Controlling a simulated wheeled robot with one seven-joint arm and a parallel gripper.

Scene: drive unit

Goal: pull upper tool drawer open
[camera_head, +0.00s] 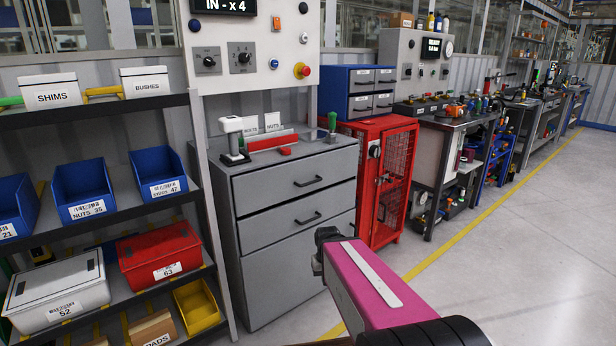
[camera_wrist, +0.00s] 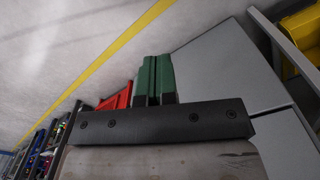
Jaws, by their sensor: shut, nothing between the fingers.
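The upper tool drawer (camera_head: 270,182) is the top front of a grey cabinet (camera_head: 285,285), with a dark bar handle (camera_head: 308,181). It looks flush with the cabinet front. My gripper shows in the wrist view as two green fingers (camera_wrist: 154,78) held together and empty. In the head view my arm's dark end is in front of the cabinet's right lower side, below the handles, and the fingers cannot be made out there. The wrist view shows grey cabinet panels (camera_wrist: 215,65) right of the fingers; the handle cannot be seen in that view.
A lower drawer (camera_head: 265,222) with its own handle sits under the upper one. A red mesh cabinet (camera_head: 400,185) stands to the right and a bin shelf (camera_head: 110,226) to the left. Floor (camera_head: 500,270) is clear on the right.

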